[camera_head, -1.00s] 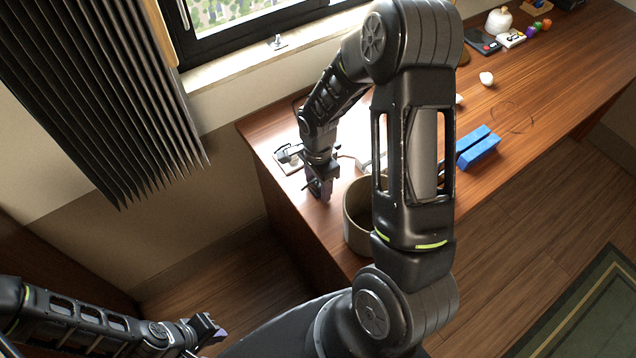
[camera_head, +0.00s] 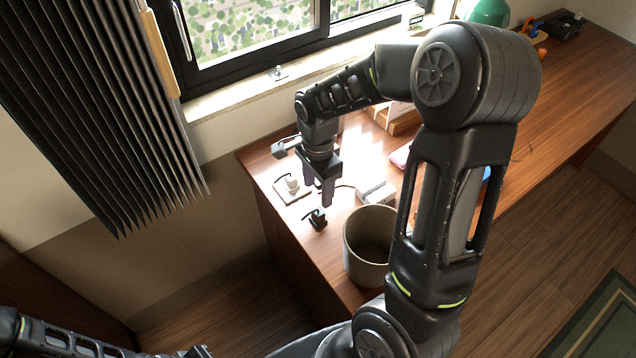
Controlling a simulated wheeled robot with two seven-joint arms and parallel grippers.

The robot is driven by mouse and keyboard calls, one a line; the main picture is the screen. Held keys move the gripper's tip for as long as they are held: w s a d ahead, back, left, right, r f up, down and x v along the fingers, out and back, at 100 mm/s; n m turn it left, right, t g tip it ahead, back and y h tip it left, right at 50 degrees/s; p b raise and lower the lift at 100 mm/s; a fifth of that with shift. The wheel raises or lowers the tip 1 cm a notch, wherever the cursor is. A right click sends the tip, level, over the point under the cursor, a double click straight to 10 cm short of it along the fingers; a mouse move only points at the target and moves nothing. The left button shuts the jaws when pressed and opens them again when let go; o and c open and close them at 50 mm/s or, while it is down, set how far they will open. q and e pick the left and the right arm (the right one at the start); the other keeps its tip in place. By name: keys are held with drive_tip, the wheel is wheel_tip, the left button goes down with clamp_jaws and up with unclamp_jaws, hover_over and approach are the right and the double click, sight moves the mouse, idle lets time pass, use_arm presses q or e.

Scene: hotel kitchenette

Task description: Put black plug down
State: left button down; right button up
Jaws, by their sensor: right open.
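The black plug (camera_head: 317,219) lies on the wooden desk (camera_head: 290,235) near its left end, left of the round bin. My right gripper (camera_head: 321,196) is open and empty above and behind the plug, fingers pointing down. It looks apart from the plug. My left gripper (camera_head: 198,352) is only partly in view at the bottom edge, and its fingers cannot be made out.
A round beige bin (camera_head: 368,262) stands on the desk right of the plug. A white power block (camera_head: 375,192) with a cable lies to the right. A green lamp (camera_head: 487,12) stands far back.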

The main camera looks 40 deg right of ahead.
drive_tip(key=shift+r, duration=0.95)
drive_tip(key=shift+f, duration=0.1)
drive_tip(key=a+f+n, duration=0.1)
drive_tip(key=a+f, duration=0.1)
drive_tip(key=f, duration=0.1)
drive_tip(key=a+f+n+y, duration=0.1)
drive_tip(key=a+f+n, duration=0.1)
drive_tip(key=a+f, duration=0.1)
drive_tip(key=shift+s+a+f, duration=0.15)
drive_tip(key=shift+a+f, duration=0.1)
drive_tip(key=shift+a, duration=0.05)
drive_tip(key=s+a+f+n+y, duration=0.3)
drive_tip(key=s+a+f+n, duration=1)
drive_tip(key=a+f, duration=0.4)
drive_tip(key=shift+s+a+f+t, duration=0.3)
drive_tip(key=shift+s+a+f, duration=0.1)
drive_tip(key=shift+s+a, duration=0.6)
drive_tip(key=shift+w, duration=0.15)
drive_tip(key=shift+c, duration=0.2)
